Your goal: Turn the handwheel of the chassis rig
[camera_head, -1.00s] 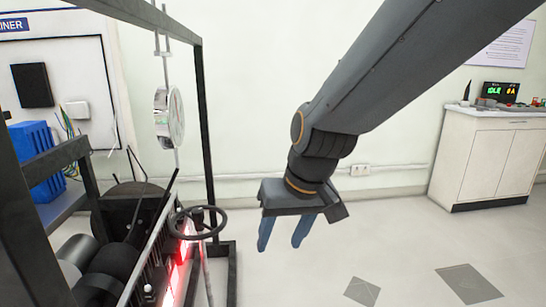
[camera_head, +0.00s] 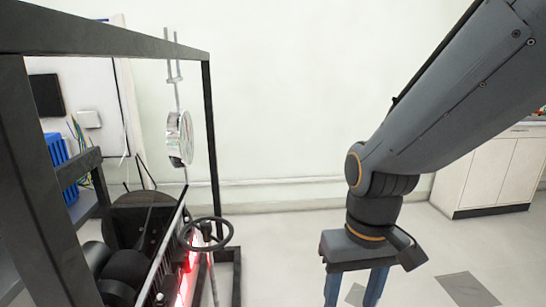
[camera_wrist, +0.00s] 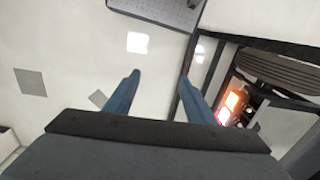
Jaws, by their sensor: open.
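The handwheel (camera_head: 207,229) is a dark, thin-rimmed wheel with a central hub on the near right side of the chassis rig (camera_head: 208,140), just above a red glow. I cannot make it out for sure in the wrist view. My gripper (camera_head: 354,290) hangs to the right of the handwheel and lower in the head view, with a clear gap between them. Its two blue fingers point down, apart and empty. In the wrist view my gripper (camera_wrist: 160,78) is open over pale floor, with the rig's frame close by the right finger.
A round dial gauge (camera_head: 180,138) hangs on a rod inside the rig's black frame. A white cabinet (camera_head: 490,175) stands at the back right. In the wrist view a dark ribbed round part (camera_wrist: 288,70) and an orange-red glow (camera_wrist: 232,100) lie right. Floor right of the rig is clear.

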